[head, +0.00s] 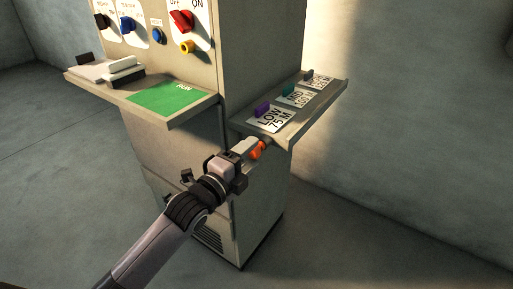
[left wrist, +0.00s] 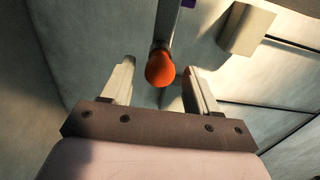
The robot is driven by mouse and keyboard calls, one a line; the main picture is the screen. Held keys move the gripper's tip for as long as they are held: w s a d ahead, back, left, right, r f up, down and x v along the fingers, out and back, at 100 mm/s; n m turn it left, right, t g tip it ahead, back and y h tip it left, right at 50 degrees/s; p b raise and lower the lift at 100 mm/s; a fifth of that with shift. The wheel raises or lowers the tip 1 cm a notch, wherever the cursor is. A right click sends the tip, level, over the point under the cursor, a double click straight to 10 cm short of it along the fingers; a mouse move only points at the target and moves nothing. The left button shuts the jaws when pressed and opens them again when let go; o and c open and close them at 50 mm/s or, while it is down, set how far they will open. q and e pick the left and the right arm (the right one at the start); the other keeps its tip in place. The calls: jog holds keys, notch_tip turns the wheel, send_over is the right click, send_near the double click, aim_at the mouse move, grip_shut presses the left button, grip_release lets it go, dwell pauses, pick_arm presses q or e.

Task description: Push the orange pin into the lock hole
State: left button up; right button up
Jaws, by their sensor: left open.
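The orange pin (head: 257,148) is at the edge of the cabinet's right side shelf, just beyond my left gripper (head: 251,147). In the left wrist view the pin's round orange head (left wrist: 160,68) sits between the two open fingers (left wrist: 158,88), with a gap on its left. On its right, the finger is close, and I cannot tell whether they touch. The pin's shaft and the lock hole are hidden. My right gripper is not in view.
The right shelf (head: 336,92) carries LOW, MID and a third label plate with small coloured tabs. The left shelf (head: 206,104) has a green RUN patch (head: 168,97). A red knob (head: 181,21) and yellow ring (head: 187,46) are on the panel. Floor at right is clear.

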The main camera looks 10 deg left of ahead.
aim_at(251, 154)
pick_arm(q)
grip_shut()
jog(key=shift+p+v, duration=0.6)
jog(key=shift+v, duration=0.2)
jog(key=shift+p+v, duration=0.45)
jog(key=shift+v, duration=0.35)
jog(key=shift+p+v, duration=0.5)
jog(key=shift+v, duration=0.55)
jog(key=p+v, duration=0.1)
jog(key=v, duration=0.3)
jog(key=shift+p, duration=0.35)
